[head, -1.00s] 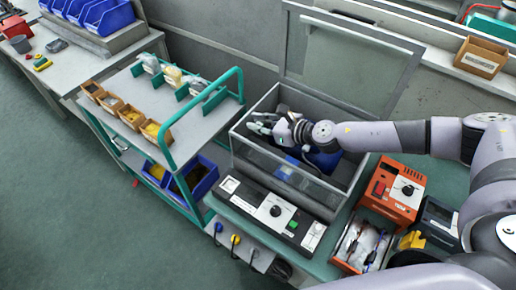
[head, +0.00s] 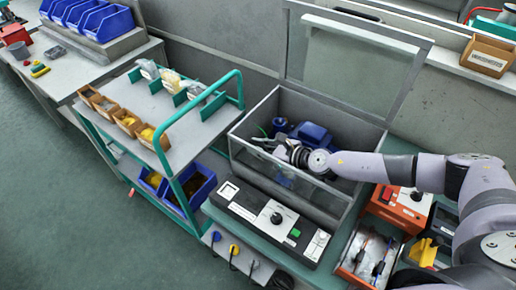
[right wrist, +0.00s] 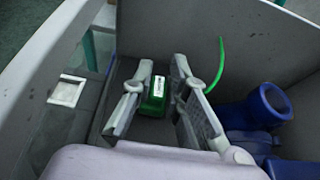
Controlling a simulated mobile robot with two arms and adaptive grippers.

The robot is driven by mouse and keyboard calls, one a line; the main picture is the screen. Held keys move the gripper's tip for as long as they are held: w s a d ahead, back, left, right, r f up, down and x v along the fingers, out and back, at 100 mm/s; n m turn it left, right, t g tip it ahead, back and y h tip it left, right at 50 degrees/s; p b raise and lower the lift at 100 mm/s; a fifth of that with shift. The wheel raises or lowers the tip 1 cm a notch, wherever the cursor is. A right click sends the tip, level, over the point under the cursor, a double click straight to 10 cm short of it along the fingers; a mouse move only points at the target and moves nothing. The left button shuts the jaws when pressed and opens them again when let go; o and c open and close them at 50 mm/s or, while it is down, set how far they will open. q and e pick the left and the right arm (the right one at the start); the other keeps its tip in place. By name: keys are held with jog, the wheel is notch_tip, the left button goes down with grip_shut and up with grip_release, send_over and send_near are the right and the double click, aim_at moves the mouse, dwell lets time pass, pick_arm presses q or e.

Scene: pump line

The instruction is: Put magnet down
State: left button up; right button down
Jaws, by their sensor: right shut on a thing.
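The magnet appears to be the small green block with a white label (right wrist: 155,97), held between the fingers of my right gripper (right wrist: 163,62) in the right wrist view. My right gripper (head: 266,146) is inside the grey open-lidded box (head: 352,205), low behind its clear front panel. It hides the block in the head view. A blue pump part (head: 312,137) with a round flange (right wrist: 270,103) lies in the box, to the right of the gripper and apart from it. My left gripper is not in view.
A thin green curved strip (right wrist: 219,68) stands behind the fingers. A control panel (head: 270,218) lies before the box. An orange unit (head: 402,203) and a tray with probes (head: 366,254) stand at right. A green-framed cart (head: 205,135) stands at left.

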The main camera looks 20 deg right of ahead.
jog(key=shift+f, duration=0.2)
jog(key=c, duration=1.6)
grip_release()
jog(key=shift+o, duration=0.2)
jog(key=shift+r, duration=0.2)
jog(key=shift+s+d, duration=0.2)
jog(key=b+v, duration=0.2)
jog(key=v, duration=0.8)
jog(key=shift+s, duration=0.15)
jog(key=shift+s+d+r, duration=0.35)
jog(key=shift+s+r, duration=0.05)
jog(key=shift+r, duration=0.05)
